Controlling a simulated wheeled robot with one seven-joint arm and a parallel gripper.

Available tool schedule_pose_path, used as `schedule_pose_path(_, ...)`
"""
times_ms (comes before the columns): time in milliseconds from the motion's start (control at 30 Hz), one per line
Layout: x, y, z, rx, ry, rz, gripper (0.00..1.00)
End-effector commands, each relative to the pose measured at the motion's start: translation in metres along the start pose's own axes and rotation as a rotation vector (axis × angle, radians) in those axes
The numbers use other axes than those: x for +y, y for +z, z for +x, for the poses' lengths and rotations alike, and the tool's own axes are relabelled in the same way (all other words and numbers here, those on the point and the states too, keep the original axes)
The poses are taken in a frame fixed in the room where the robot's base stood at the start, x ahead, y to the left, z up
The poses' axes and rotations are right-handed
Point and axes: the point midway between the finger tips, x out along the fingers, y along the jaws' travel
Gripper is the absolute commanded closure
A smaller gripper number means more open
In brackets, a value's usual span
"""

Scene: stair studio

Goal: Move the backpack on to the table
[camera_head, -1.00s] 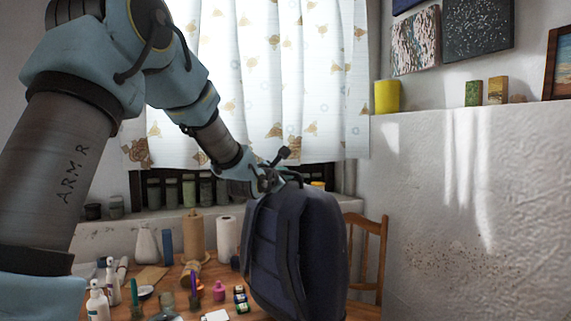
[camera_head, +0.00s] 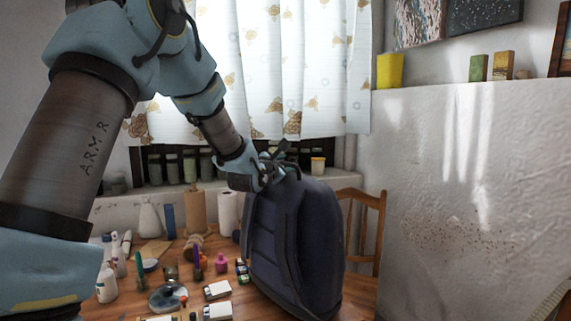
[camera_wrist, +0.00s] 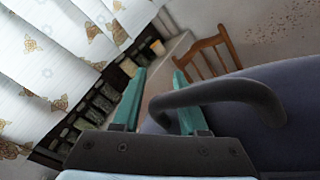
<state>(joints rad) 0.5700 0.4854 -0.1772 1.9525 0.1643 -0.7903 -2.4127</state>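The dark blue backpack (camera_head: 318,235) stands upright at the right part of the wooden table (camera_head: 355,296), its base appearing to rest on the tabletop. It also shows in the wrist view (camera_wrist: 285,148). My gripper (camera_head: 283,163) is at the top of the backpack, by its carry handle. In the wrist view my gripper (camera_wrist: 158,75) has its two teal fingers apart. The dark handle loop (camera_wrist: 235,92) crosses the right finger, and one end of the loop lies in the gap between the fingers. The handle does not look pinched.
Bottles, paint pots and small boxes (camera_head: 218,290) crowd the table left of the backpack. Paper rolls (camera_head: 228,212) stand behind. A wooden chair (camera_head: 372,225) is behind on the right. A window sill with jars and a curtain (camera_head: 290,70) is at the back.

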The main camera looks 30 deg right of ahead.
Motion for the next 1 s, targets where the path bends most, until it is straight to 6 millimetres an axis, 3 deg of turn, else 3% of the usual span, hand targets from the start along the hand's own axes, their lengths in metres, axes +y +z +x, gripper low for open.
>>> schedule_pose_path(433,0.0,0.0,-0.008,0.0,0.0,0.0,0.49)
schedule_pose_path(800,0.0,-0.001,-0.079,-0.001,0.002,0.001,0.49)
schedule_pose_path(1000,0.0,0.0,-0.108,-0.001,0.001,0.001,0.49)
